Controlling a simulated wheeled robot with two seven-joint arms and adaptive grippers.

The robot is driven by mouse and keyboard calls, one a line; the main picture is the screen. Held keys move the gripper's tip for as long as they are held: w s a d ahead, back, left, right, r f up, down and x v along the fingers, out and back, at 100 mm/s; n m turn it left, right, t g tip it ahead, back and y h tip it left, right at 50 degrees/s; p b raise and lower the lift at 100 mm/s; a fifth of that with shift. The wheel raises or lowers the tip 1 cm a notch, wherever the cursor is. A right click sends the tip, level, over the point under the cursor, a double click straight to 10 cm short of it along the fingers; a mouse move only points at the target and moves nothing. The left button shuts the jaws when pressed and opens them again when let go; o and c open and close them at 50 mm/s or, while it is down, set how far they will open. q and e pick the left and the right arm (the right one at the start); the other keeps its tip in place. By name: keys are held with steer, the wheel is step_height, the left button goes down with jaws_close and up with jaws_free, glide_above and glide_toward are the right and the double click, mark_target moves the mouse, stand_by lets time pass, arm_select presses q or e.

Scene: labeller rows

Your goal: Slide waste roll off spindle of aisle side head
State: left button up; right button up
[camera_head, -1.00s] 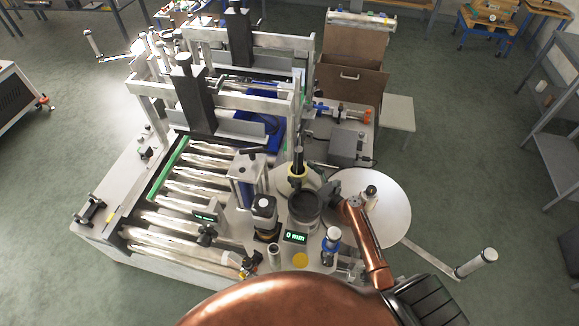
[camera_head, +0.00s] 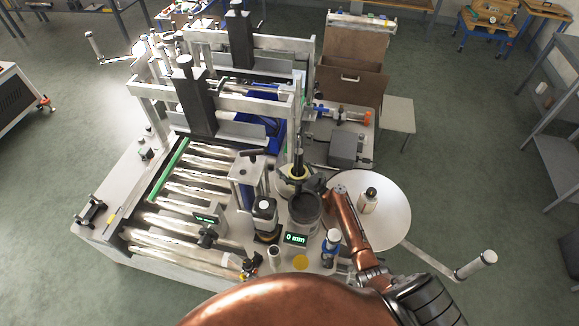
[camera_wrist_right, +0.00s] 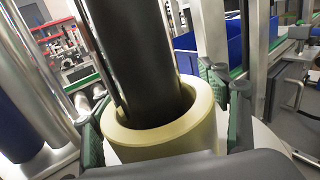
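The waste roll, a pale cream ring (camera_wrist_right: 170,141), sits around a thick dark upright spindle (camera_wrist_right: 140,60) in the right wrist view. In the head view the roll (camera_head: 288,174) shows small, low on the black spindle (camera_head: 298,158). My right gripper (camera_wrist_right: 163,112) has its green-padded fingers on either side of the roll. The fingers look open, with a narrow gap at the right; contact at the left is hard to judge. In the head view my right gripper (camera_head: 316,187) is dark and partly hidden beside the roll. My left gripper is not in view.
A black cylinder (camera_head: 304,210) and a 0 mm display (camera_head: 295,239) stand in front of the spindle. A roller conveyor (camera_head: 185,190) is on the left. Open floor lies further right.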

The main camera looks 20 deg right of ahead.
steer(key=c, duration=1.3)
steer(key=shift+c, duration=0.5)
